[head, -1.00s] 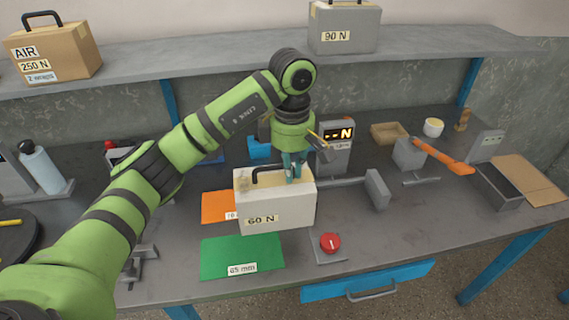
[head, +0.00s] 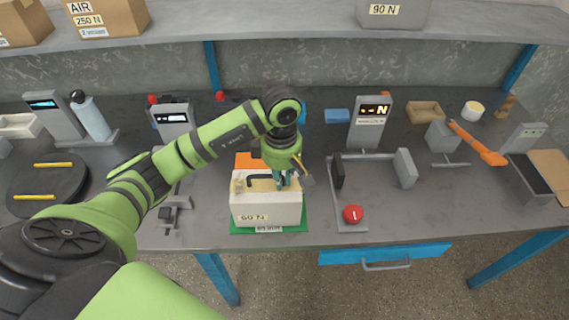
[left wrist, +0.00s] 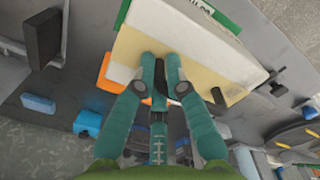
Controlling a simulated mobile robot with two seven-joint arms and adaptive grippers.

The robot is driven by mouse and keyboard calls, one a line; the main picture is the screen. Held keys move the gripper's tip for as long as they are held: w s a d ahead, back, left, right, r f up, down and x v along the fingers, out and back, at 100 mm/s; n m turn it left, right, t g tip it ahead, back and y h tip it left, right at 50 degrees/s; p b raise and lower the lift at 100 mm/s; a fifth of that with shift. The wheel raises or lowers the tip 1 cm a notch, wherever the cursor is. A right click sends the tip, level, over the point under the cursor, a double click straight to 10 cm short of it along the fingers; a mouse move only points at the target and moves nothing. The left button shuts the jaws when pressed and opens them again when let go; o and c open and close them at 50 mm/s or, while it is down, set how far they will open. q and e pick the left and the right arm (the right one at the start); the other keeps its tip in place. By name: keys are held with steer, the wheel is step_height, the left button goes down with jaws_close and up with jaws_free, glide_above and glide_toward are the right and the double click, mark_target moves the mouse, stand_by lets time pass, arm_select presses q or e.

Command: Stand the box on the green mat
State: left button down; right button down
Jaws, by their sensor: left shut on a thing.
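The box (head: 262,209), pale with a black handle and a "60 N" label, stands upright over the green mat (head: 299,226). The mat's green edges show around its base, and the "65 mm" label shows in front; I cannot tell whether the base touches the mat. My left gripper (head: 280,181) is shut on the box's handle, at its top. In the left wrist view the gripper's teal fingers (left wrist: 161,72) close at the handle above the box's top (left wrist: 187,35), and a strip of the green mat shows beyond it. My right gripper is not in view.
An orange mat (head: 245,160) lies just behind the box. To the right stand a grey fixture with a red button (head: 352,214) and a display unit (head: 370,120). A dark round plate (head: 47,185) is at the left. The bench's front edge is close.

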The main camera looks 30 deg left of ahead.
arm_select(q)
steer(key=shift+f, duration=0.4)
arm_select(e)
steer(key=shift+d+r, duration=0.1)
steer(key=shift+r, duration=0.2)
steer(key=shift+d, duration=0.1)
arm_select(q)
steer(key=shift+f, duration=0.2)
steer(key=c, duration=1.3)
jaws_free()
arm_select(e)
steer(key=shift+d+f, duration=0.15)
arm_select(q)
steer(key=shift+r, duration=0.1)
